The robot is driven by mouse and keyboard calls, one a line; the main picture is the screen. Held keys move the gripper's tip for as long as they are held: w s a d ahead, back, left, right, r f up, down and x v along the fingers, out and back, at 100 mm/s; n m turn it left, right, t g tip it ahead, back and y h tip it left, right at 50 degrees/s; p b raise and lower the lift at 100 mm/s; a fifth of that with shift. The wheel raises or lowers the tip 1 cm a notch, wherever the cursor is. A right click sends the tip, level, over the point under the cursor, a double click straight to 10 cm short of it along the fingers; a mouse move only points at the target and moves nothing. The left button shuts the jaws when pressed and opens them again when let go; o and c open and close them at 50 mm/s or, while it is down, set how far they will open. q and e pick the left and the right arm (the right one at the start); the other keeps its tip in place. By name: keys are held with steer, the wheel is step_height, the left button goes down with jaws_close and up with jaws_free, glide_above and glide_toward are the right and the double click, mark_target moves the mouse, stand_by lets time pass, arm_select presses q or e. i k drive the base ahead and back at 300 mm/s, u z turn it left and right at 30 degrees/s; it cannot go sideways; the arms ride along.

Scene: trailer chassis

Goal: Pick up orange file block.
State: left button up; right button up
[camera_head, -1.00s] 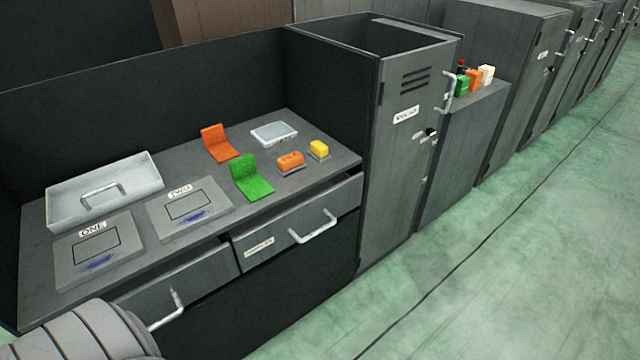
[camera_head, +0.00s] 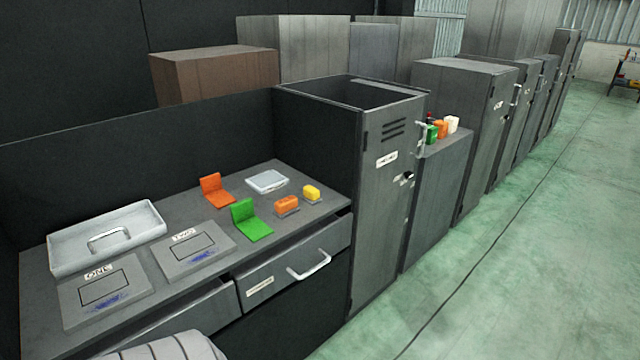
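Two orange block-like things show. One is a small orange block (camera_head: 287,203) lying on a dark base on the desk (camera_head: 205,277), near its right end. The other is an upright orange block (camera_head: 441,130) on top of the low grey cabinet (camera_head: 437,185), between a green block (camera_head: 431,133) and a white block (camera_head: 453,124). I cannot tell from the picture which is the file block. An orange L-shaped holder (camera_head: 215,190) also stands on the desk. Neither gripper is in view.
A green L-shaped holder (camera_head: 249,221), a yellow block (camera_head: 312,194), a grey tray (camera_head: 107,239) and two plates marked ONE (camera_head: 106,290) and TWO (camera_head: 193,248) are on the desk. A tall locker (camera_head: 385,215) separates desk and low cabinet. The green floor (camera_head: 500,290) at right is clear.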

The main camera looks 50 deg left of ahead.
mark_target(289, 205)
steer(key=z, duration=0.1)
steer(key=i, duration=1.45)
steer(key=u, duration=0.5)
steer(key=i, duration=0.85)
steer(key=u, duration=0.8)
